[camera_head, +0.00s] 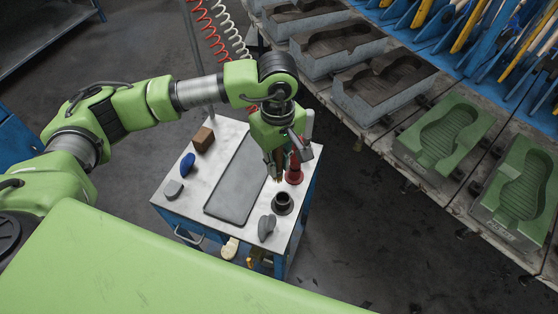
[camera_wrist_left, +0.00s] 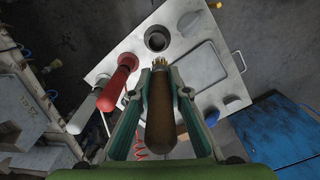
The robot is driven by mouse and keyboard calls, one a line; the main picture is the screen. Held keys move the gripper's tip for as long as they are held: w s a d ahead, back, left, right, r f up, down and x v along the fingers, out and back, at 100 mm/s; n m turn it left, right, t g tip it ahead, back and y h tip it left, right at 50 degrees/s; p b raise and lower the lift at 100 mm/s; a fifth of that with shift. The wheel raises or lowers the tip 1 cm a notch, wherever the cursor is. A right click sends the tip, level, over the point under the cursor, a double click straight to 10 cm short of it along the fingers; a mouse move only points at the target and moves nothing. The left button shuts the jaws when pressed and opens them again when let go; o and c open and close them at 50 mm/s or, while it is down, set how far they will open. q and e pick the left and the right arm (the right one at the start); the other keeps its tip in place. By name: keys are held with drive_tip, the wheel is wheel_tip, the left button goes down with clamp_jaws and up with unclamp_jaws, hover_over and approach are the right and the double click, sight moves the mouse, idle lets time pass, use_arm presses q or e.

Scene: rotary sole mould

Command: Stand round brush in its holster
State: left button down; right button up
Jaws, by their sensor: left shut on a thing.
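My left gripper (camera_head: 277,172) is shut on the round brush (camera_wrist_left: 161,125), whose brown handle lies between the fingers in the left wrist view, with pale bristles beyond the fingertips. The gripper points down above the right side of the cart top. The holster appears to be the dark round cup (camera_head: 283,202) with an open top, which also shows in the left wrist view (camera_wrist_left: 157,40). It stands near the cart's front right corner, ahead of the bristles and apart from them. In the head view, the gripper hides most of the brush. My right gripper is not in view.
The cart top (camera_head: 179,208) also bears a grey tray (camera_head: 226,205), a brown block (camera_head: 203,139), a blue item (camera_head: 187,163) and grey pieces. Moulds (camera_head: 385,82) line the bench at right.

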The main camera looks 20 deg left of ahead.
use_arm(q)
drive_tip(key=f+n+b, duration=0.1)
drive_tip(key=f, duration=0.2)
drive_tip(key=d+f+n+b, duration=0.1)
drive_tip(key=f+b, duration=0.1)
drive_tip(key=f, duration=0.2)
drive_tip(key=f+n+b, duration=0.1)
drive_tip(key=f, duration=0.2)
drive_tip(key=shift+s+d+f, duration=0.1)
drive_tip(key=shift+d+f, duration=0.1)
drive_tip(key=shift+d, duration=0.05)
drive_tip(key=shift+f+b, duration=0.55)
drive_tip(key=shift+b, duration=0.25)
drive_tip(key=shift+f, duration=0.15)
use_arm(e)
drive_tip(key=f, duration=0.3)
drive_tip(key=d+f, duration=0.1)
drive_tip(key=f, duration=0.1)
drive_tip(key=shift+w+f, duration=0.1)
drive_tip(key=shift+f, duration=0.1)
use_arm(q)
drive_tip(key=shift+f+b, duration=0.45)
drive_tip(key=shift+b, duration=0.4)
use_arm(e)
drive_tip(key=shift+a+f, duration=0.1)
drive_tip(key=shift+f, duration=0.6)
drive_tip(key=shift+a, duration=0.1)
